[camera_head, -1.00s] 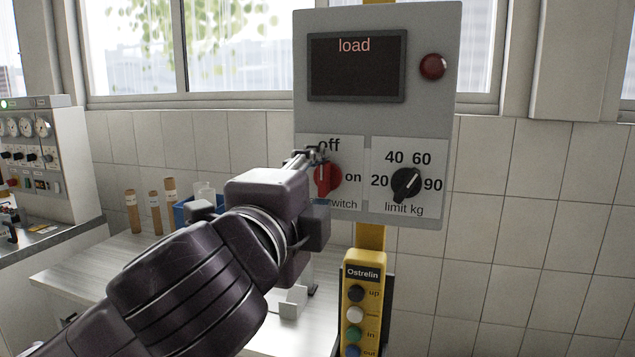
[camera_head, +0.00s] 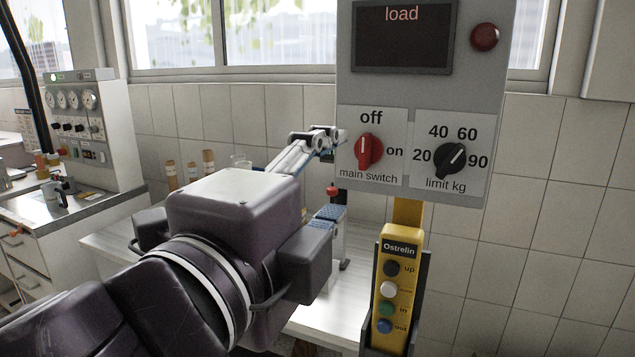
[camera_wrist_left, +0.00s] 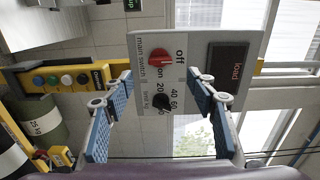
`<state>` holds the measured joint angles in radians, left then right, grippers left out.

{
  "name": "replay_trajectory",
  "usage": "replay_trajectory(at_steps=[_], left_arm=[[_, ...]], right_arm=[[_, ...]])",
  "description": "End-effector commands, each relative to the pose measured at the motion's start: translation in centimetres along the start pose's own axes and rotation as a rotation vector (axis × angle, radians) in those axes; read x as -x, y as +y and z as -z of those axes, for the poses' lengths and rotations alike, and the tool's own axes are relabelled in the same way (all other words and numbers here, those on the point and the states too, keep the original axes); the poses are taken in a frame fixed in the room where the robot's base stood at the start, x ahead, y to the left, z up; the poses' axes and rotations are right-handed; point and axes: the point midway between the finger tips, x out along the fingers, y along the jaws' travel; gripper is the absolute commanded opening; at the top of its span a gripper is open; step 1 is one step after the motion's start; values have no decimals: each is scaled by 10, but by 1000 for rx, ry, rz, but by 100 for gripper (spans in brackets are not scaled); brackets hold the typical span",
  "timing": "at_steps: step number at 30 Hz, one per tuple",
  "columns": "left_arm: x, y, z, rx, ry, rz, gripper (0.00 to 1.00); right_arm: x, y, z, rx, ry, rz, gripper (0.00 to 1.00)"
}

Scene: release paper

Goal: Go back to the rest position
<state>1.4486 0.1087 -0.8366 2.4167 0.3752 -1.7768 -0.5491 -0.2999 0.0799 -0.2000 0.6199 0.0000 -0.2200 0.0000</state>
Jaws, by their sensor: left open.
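My left gripper (camera_head: 318,140) is open and empty, just left of the red main switch knob (camera_head: 369,151) and apart from it. In the left wrist view the two blue-padded fingers (camera_wrist_left: 158,100) are spread wide, with the grey control box (camera_wrist_left: 205,45) beyond them. The red knob (camera_wrist_left: 159,57) and the black limit knob (camera_wrist_left: 162,102) show there. In the head view the red knob points up toward "off", slightly tilted. The black limit knob (camera_head: 452,158) points up and to the right. The display (camera_head: 403,38) reads "load". My right gripper is not in view.
A yellow Ostrelin pendant (camera_head: 397,290) with several buttons hangs below the box. A white table (camera_head: 335,312) lies behind my left arm, with brown tubes (camera_head: 208,162) on it. A gauge cabinet (camera_head: 100,130) stands at the left. The tiled wall at the right is clear.

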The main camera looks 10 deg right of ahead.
Motion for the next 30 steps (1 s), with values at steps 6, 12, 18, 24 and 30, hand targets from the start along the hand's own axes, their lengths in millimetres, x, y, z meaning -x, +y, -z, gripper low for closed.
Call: replay_trajectory(at_steps=[6, 12, 18, 24, 30], left_arm=[[12, 0, 0, -1, 0, 0, 52], [12, 0, 0, 0, -1, 0, 52], [-13, 9, -14, 96, -16, -38, 52], [-104, 71, -82, 457, -104, -163, 52], [-169, 184, -159, 764, -240, -262, 52]], right_arm=[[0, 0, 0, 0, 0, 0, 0], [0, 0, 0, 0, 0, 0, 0], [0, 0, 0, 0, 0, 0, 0], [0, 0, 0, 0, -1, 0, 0], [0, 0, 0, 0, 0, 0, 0]])
